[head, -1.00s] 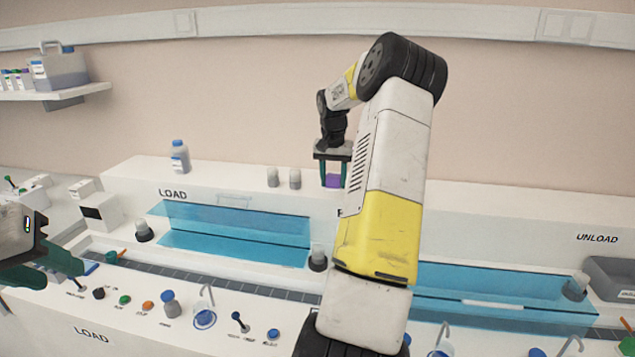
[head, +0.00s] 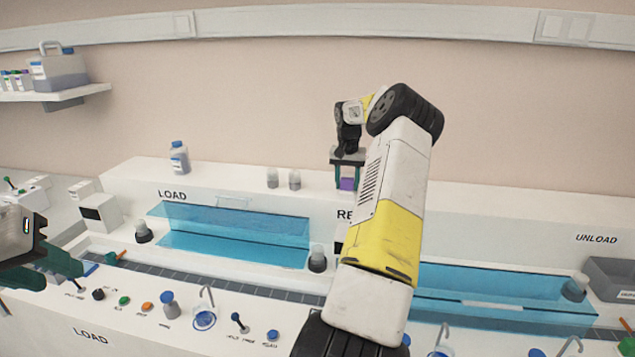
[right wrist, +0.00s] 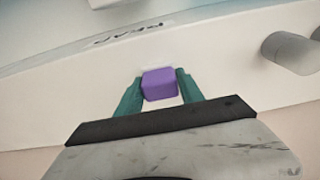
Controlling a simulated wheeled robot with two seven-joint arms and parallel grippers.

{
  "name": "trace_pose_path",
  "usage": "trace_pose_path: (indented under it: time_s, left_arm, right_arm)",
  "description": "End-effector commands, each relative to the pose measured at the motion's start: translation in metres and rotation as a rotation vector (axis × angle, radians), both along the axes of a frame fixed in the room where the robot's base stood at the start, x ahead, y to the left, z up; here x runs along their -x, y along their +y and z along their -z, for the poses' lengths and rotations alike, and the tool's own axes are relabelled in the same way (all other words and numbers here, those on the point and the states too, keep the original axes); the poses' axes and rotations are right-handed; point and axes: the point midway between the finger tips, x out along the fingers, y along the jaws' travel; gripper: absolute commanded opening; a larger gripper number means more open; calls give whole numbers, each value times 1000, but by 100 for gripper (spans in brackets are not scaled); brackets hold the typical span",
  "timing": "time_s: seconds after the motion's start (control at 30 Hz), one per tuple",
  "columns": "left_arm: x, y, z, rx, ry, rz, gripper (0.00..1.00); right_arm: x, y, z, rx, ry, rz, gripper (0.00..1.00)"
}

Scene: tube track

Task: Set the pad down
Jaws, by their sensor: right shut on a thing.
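The pad is a small purple block (head: 347,184), held between the fingers of my right gripper (head: 347,180) above the white ledge at the back of the machine. In the right wrist view the purple pad (right wrist: 160,84) sits between the two green fingertips of the right gripper (right wrist: 159,88), with the white ledge surface behind it. Whether the pad touches the ledge is hard to tell. My left gripper (head: 60,268) is at the left edge, with its green fingers apart and nothing seen between them.
A blue-capped bottle (head: 179,158) stands further left. Blue-covered troughs (head: 235,238) lie in front of the ledge. A grey bin (head: 610,278) is at the far right.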

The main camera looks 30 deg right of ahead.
Motion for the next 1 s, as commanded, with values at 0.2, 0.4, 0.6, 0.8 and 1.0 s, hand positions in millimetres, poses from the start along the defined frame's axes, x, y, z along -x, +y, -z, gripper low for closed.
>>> trace_pose_path:
  time_s: [0.2,0.4,0.6,0.8,1.0]
  left_arm:
    - [0,0,0,0,0,0,36]
    - [0,0,0,0,0,0,36]
    - [0,0,0,0,0,0,36]
    - [0,0,0,0,0,0,36]
    - [0,0,0,0,0,0,36]
  right_arm:
    - [0,0,3,0,0,0,48]
    - [0,0,3,-1,1,0,66]
    - [0,0,2,0,0,0,66]
    - [1,1,-18,3,-3,1,66]
    - [6,6,-60,4,-3,0,66]
